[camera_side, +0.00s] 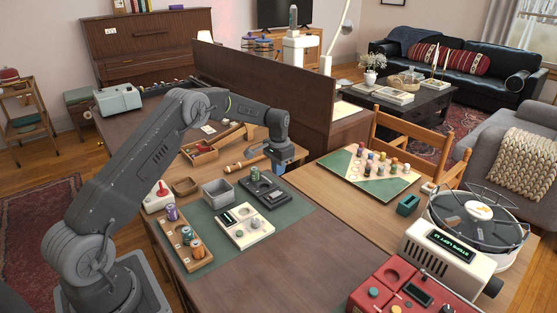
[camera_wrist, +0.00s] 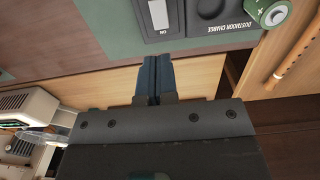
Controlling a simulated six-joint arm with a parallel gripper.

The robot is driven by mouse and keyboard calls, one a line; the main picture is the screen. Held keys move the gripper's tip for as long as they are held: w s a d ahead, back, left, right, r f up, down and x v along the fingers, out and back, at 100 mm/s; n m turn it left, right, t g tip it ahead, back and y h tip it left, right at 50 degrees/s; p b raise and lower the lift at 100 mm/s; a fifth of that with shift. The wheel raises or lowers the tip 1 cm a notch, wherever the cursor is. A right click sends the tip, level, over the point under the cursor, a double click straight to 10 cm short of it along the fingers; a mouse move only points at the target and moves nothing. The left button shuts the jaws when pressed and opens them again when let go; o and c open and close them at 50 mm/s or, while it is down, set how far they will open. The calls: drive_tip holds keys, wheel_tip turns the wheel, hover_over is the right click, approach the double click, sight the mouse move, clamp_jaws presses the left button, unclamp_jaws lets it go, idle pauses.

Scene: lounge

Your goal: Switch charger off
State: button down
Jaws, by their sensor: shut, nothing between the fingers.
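The charger is a flat dark grey box (camera_side: 268,196) on the green mat, at its far right corner. In the wrist view the charger (camera_wrist: 207,37) fills the top edge, with printed lettering, a pale rocker-like switch (camera_wrist: 158,14) and a green battery (camera_wrist: 270,10) at its right end. In the side view my gripper (camera_side: 279,168) is just behind the charger; contact is unclear.
A grey bin (camera_side: 217,194), a cream panel device (camera_side: 246,226) and a wooden rack (camera_side: 180,237) with batteries share the mat. A wooden rod (camera_wrist: 298,58) lies beside the charger. A tall wooden partition (camera_side: 260,92) stands behind.

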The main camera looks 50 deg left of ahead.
sight(279, 193)
wheel_tip(279, 193, down, 8)
drive_tip(key=shift+r, duration=0.2)
drive_tip(key=shift+f, duration=0.1)
